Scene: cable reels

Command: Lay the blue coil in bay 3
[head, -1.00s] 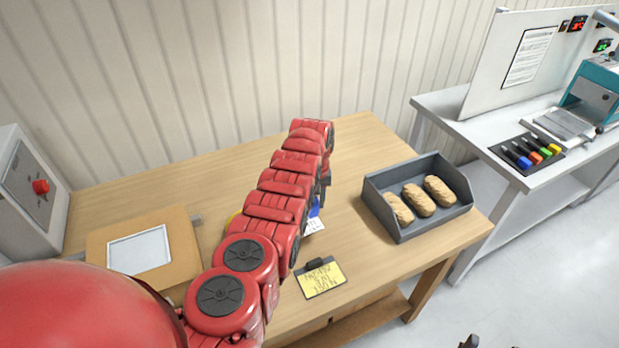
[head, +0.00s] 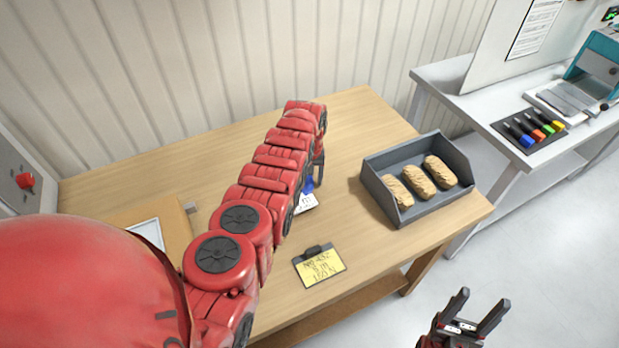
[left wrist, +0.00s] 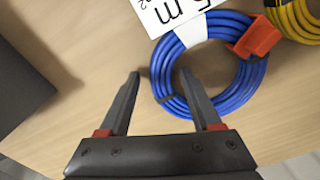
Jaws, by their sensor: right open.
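The blue coil (left wrist: 165,70) lies on the wooden table in the left wrist view, with a red clip and a white printed tag on it. My left gripper (left wrist: 160,74) is open; one finger is outside the coil's left side, the other over its ring, its tip near the centre hole. I cannot tell whether they touch the coil. In the head view only a small blue part (head: 309,185) shows beside my left gripper, the rest hidden by my arm. My right gripper (head: 484,299) is open and empty, over the floor right of the table. I see no marked bay 3.
A yellow coil (left wrist: 296,22) lies close to the blue one. A grey tray (head: 402,214) with brown bundles stands on the right of the table (head: 346,130). A clipped yellow note (head: 320,267) lies at the front. Bare tabletop lies behind my arm.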

